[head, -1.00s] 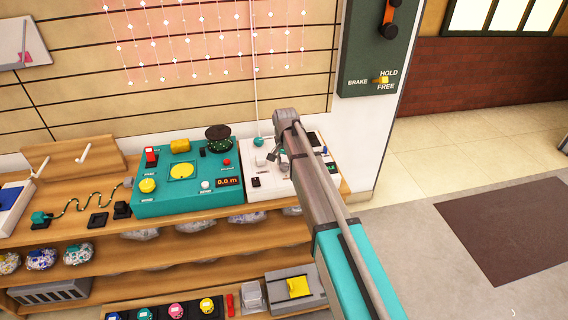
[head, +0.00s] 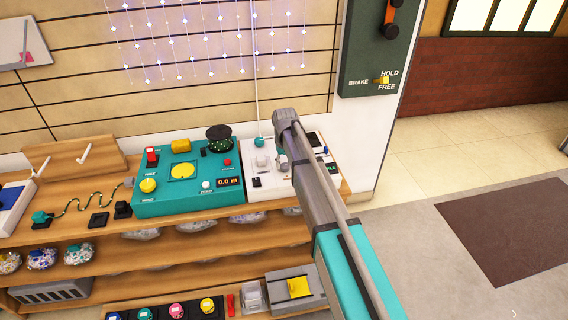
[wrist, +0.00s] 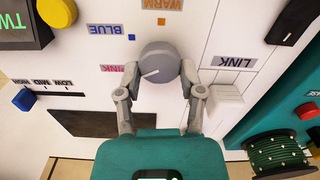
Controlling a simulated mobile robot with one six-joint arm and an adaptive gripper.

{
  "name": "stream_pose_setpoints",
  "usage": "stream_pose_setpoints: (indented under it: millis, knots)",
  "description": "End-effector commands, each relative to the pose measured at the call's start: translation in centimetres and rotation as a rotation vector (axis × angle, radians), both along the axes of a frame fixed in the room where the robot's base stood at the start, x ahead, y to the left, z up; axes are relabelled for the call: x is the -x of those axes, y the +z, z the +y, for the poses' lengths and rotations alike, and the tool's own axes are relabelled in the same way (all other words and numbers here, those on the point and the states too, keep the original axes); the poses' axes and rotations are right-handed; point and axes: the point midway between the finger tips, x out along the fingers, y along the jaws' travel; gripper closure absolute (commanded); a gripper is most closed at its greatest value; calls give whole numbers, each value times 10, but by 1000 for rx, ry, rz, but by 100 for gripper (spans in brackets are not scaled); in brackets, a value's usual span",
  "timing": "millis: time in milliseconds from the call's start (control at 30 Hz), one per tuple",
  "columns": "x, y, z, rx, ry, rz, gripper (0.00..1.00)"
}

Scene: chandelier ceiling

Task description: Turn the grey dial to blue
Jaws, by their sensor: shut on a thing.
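The grey dial (wrist: 162,58) sits on a white panel (wrist: 60,75) in the wrist view. My gripper (wrist: 160,74) has one finger on each side of the dial and is shut on it. The dial's pale pointer line slants to the lower left, on the pink label's (wrist: 111,68) side. The blue label (wrist: 105,29) and its small blue square lie above that, and the warm label (wrist: 162,4) is at the top. In the head view my arm hides the dial. The hanging strings of lights (head: 200,40) glow bluish white.
A teal box (head: 150,205) stands beside the white panel on the wooden shelf.

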Motion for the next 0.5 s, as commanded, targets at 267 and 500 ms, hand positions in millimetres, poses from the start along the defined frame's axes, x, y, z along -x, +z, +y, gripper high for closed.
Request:
stream_pose_setpoints:
  millis: [267,500]
  knots:
    - [-1,0,1,0,34,-3,98]
    - [-1,0,1,-2,34,-4,98]
